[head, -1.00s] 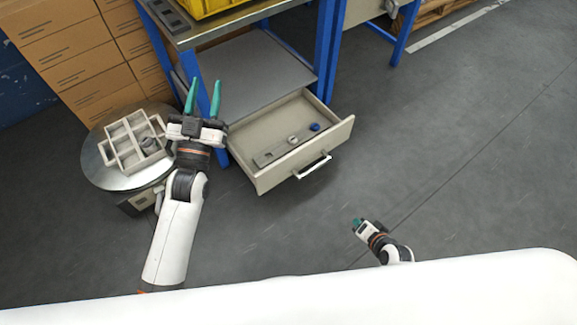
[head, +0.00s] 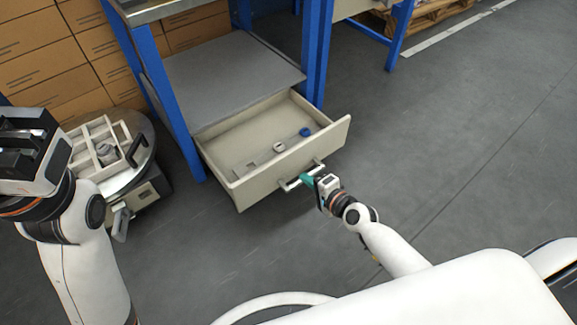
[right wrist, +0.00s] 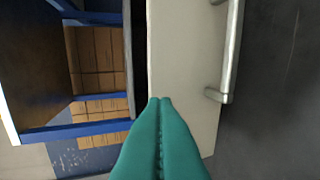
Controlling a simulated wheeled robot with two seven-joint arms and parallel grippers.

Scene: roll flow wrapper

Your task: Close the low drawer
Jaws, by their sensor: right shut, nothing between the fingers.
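The low drawer (head: 290,166) is pulled out from under the blue-framed bench, its inside showing. Its bar handle (head: 302,175) is on the front panel. My right gripper (head: 308,180) is shut and empty, with its teal fingertips close to the front panel by the handle. In the right wrist view, the shut fingers (right wrist: 160,108) point at the pale drawer front (right wrist: 180,60), beside the end of the handle (right wrist: 232,50). I cannot tell whether they touch it. My left gripper (head: 30,150) is at the left edge, and its fingers cannot be made out.
A blue cap (head: 305,132) and a small round part (head: 279,147) lie in the drawer. A grey shelf (head: 225,75) is above it. A divided tray (head: 85,150) sits on a round stand at left. Cardboard boxes (head: 85,75) stand behind. The floor at right is clear.

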